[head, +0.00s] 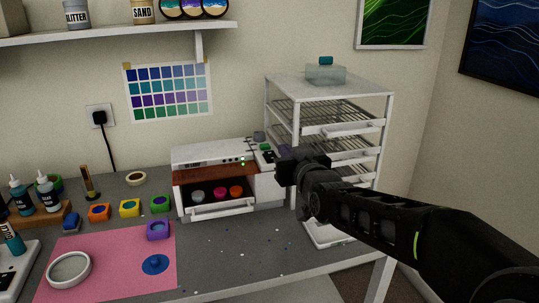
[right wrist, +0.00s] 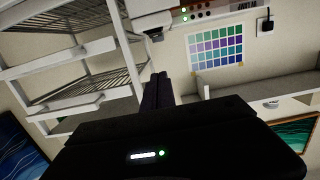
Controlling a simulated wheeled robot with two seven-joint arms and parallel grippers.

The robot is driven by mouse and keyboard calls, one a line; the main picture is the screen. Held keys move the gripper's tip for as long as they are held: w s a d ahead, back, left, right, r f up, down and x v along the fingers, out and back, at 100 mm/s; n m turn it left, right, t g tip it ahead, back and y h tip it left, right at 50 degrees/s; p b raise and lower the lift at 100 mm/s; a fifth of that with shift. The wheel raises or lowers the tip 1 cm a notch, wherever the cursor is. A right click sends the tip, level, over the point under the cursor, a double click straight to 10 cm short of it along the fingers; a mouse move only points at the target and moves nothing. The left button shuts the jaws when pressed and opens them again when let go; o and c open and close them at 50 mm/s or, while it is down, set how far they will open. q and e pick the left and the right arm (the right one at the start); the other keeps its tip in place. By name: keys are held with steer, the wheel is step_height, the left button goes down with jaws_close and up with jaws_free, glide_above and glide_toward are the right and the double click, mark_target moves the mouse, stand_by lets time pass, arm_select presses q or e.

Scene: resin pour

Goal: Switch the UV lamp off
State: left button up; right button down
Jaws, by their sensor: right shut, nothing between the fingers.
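The UV lamp (head: 213,157) is a white box with a brownish-red front panel at the back of the bench. Green lights show near its right end, and they also show on the lamp in the right wrist view (right wrist: 197,14). Its open lower front holds several small coloured items above a white handle. A white block with dark parts (head: 265,155) adjoins its right side. My right gripper (head: 283,160) is shut and empty, just right of this block; contact cannot be told. Its dark fingers show in the right wrist view (right wrist: 157,90). My left gripper is not in view.
A white wire rack (head: 330,85) with trays stands close behind my right arm. A pink mat (head: 110,265) with a round dish (head: 69,268) lies at front left. Small coloured blocks and bottles stand at left. The grey bench (head: 225,250) before the lamp is mostly clear.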

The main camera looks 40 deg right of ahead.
stand_by(0.3)
steer(key=p, duration=0.3)
glide_above(273, 152)
steer(key=s+a, duration=0.2)
steer(key=s, duration=0.1)
steer(key=shift+w+d+f, duration=0.1)
steer(key=shift+w+f, duration=0.15)
steer(key=shift+f, duration=0.2)
step_height(273, 152, down, 3)
steer(key=shift+r+p, duration=0.1)
steer(key=shift+p, duration=0.25)
steer(key=shift+f, duration=0.65)
